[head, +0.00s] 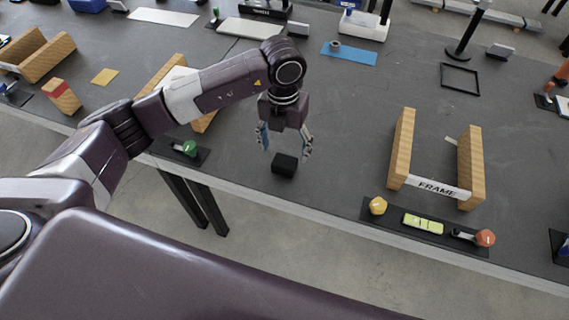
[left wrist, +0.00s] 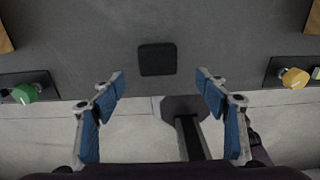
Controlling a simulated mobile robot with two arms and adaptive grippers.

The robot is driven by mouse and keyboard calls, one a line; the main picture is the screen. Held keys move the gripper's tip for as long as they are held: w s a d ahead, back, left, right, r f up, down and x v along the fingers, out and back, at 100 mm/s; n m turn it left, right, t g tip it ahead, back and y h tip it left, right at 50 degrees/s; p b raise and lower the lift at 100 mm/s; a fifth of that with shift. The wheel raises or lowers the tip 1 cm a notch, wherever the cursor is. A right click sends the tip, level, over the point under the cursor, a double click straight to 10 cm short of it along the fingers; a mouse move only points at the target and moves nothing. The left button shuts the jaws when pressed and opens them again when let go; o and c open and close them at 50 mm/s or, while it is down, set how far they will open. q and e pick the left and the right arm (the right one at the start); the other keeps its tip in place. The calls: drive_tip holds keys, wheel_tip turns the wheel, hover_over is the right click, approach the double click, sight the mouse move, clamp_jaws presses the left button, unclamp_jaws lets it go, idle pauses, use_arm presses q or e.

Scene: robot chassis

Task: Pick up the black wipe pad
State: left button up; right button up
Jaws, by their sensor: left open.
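The black wipe pad (head: 285,165) is a small dark block lying on the grey table near its front edge. In the left wrist view the pad (left wrist: 157,59) is a dark square in the upper middle, beyond the fingertips. My left gripper (head: 285,146) points down just above and behind the pad in the head view. Its two blue-padded fingers are spread apart, with nothing between them; they also show in the left wrist view (left wrist: 160,78). The gap between fingers and pad is hard to judge. My right gripper is not in view.
A green knob (head: 189,148) on a black plate is left of the pad. A wooden frame holder (head: 436,187) stands to the right, with a plate (head: 455,236) bearing yellow and orange knobs before it. The table around the pad is clear.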

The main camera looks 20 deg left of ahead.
sight(285, 161)
use_arm(q)
drive_tip(key=shift+a+f, duration=0.25)
drive_tip(key=shift+f, duration=0.1)
drive_tip(key=f, duration=0.2)
drive_tip(key=f+p, duration=0.1)
drive_tip(key=f, duration=0.1)
drive_tip(key=f+p, duration=0.1)
drive_tip(key=f, duration=0.1)
drive_tip(key=shift+w+d+f, duration=0.1)
drive_tip(key=shift+w, duration=0.25)
drive_tip(key=shift+f, duration=0.35)
drive_tip(key=c, duration=1.1)
drive_tip(key=shift+r, duration=0.1)
